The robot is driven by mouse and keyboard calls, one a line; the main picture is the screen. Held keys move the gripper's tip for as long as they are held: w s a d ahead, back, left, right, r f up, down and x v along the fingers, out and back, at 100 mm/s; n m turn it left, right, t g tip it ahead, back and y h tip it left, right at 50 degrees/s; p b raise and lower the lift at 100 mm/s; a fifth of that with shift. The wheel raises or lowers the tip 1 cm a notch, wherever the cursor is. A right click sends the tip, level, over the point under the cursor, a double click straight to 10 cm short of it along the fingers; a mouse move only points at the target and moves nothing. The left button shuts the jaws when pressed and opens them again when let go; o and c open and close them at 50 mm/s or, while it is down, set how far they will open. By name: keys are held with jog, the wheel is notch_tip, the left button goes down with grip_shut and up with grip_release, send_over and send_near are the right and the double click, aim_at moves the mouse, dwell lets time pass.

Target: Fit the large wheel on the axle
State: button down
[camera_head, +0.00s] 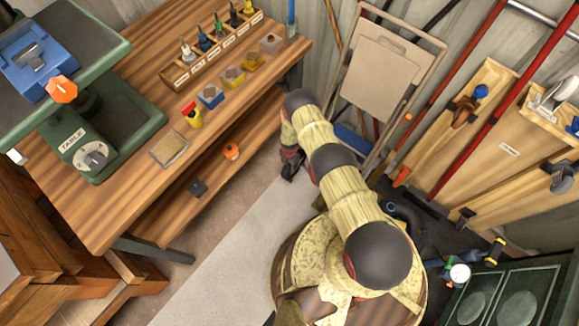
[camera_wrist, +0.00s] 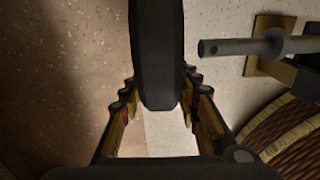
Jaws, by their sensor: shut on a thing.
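My gripper (camera_wrist: 160,88) is shut on a dark wheel (camera_wrist: 158,45), with one finger on either side of it. I see the wheel edge-on, as a thick dark band upright in the wrist view, so its hub is hidden. A grey axle (camera_wrist: 240,47) with a small hole in its end comes in from the right in the wrist view. Its tip points at the wheel's right face, and a gap shows between them. In the head view my gripper (camera_head: 291,165) hangs beside the bench, low over the floor; the wheel cannot be made out there.
A dark mount with a yellowish plate (camera_wrist: 268,28) carries the axle. A curved, ribbed woven-looking thing (camera_wrist: 285,130) is at lower right. The wooden bench (camera_head: 125,205) stands left of my arm. Boards and a folded chair (camera_head: 385,70) stand at the wall. Pale floor (camera_head: 225,245) is clear.

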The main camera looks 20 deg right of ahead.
aim_at(289, 164)
jog(key=shift+w+r, duration=0.1)
jog(key=shift+r, duration=0.15)
jog(key=shift+r+p, duration=0.95)
jog(key=shift+r, duration=0.3)
jog(key=shift+r+p, duration=0.15)
jog(key=shift+p, duration=0.35)
jog(key=shift+s+d+r+t+p, duration=0.35)
jog(key=shift+s+r+p, duration=0.2)
jog(key=shift+p, duration=3.45)
jog(key=shift+s+d+r+y+p, duration=0.15)
jog(key=shift+d+y+p, duration=0.15)
jog(key=shift+p, duration=1.55)
jog(key=shift+s+d+r+t+p, duration=0.15)
jog(key=shift+s+r+t+p, duration=0.25)
jog(key=shift+p, duration=1.75)
